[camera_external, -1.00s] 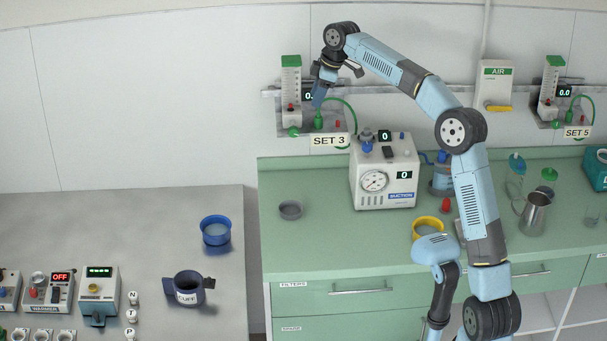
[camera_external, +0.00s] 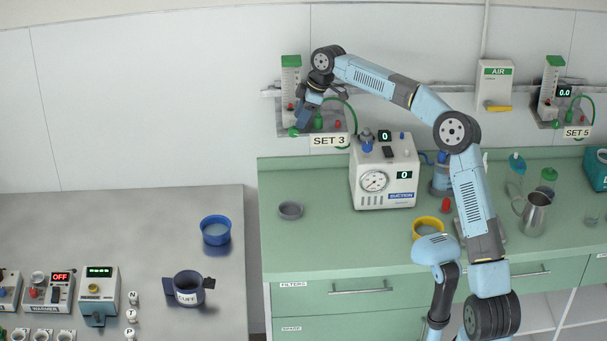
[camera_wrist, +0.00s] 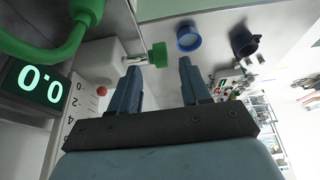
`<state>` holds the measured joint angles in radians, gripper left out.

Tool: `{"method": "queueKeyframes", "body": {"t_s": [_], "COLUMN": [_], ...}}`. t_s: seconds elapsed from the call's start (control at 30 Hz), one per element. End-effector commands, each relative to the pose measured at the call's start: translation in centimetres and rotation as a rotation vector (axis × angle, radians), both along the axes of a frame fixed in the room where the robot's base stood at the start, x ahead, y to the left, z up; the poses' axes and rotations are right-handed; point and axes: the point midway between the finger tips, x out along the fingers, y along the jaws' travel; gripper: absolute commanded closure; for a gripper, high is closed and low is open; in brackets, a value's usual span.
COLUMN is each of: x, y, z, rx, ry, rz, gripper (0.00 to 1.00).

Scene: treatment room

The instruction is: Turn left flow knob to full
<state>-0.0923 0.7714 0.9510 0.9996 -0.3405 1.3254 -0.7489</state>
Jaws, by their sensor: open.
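The left flow meter (camera_external: 291,78) is on the wall above the SET 3 label (camera_external: 328,140), with a scale tube and a green knob (camera_external: 293,132) at its foot. In the wrist view the green knob (camera_wrist: 158,54) shows just past my fingertips, nearer the left finger. Its display (camera_wrist: 40,84) reads 0.0. My gripper (camera_external: 302,124) is open, close beside the knob; its fingers (camera_wrist: 160,66) are apart with nothing between them. I cannot tell whether a finger touches the knob. My wrist hides part of the meter and its display in the external view.
A green hose (camera_wrist: 60,45) arches close by on the left in the wrist view. A white suction unit (camera_external: 385,170) stands on the green counter (camera_external: 320,235) below right. A similar flow meter (camera_external: 551,85) is at the far right, above SET 5. A wall rail passes behind my gripper.

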Motion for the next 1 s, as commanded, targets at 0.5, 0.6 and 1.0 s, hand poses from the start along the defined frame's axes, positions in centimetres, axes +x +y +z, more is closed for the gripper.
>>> {"method": "queueKeyframes", "body": {"t_s": [0.5,0.6,1.0], "x": [0.0,0.0,0.0], "y": [1.6,1.6,1.6], "z": [-3.8,-3.8,-3.8], "rx": [0.001,0.001,0.001], "ry": [0.0,0.0,0.0], "rz": [0.001,0.001,0.001], "gripper": [0.53,0.53,0.83]}}
